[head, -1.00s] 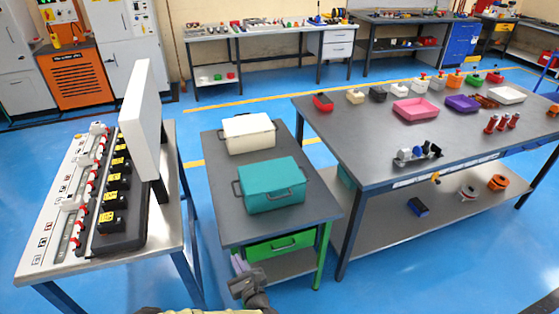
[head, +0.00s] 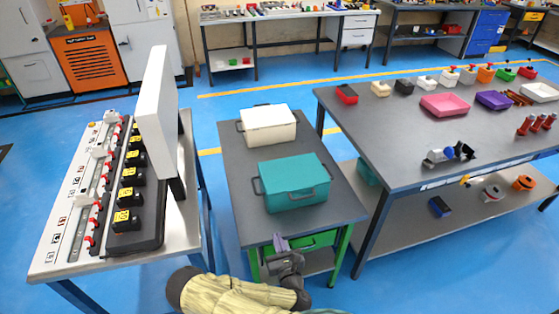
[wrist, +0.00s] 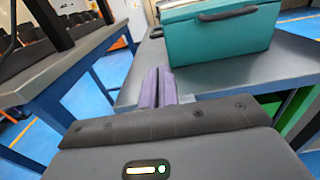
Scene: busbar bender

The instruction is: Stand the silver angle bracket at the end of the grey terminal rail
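A long grey rail (head: 76,239) lies on the left bench, beside a row of red and white pieces; it looks like the terminal rail. I cannot pick out the silver angle bracket for certain in either view. My gripper (head: 281,243) is at the front edge of the middle table, low and near its green drawer. In the wrist view its purple fingers (wrist: 158,88) lie side by side, shut, with nothing seen between them. The table edge and teal box are beyond them.
The left bench (head: 180,236) also carries black yellow-labelled blocks (head: 127,220) and a tall white panel (head: 157,100). The middle table (head: 240,213) holds a teal box (head: 292,184) and a cream box (head: 267,125). The right bench (head: 390,150) holds trays and small parts.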

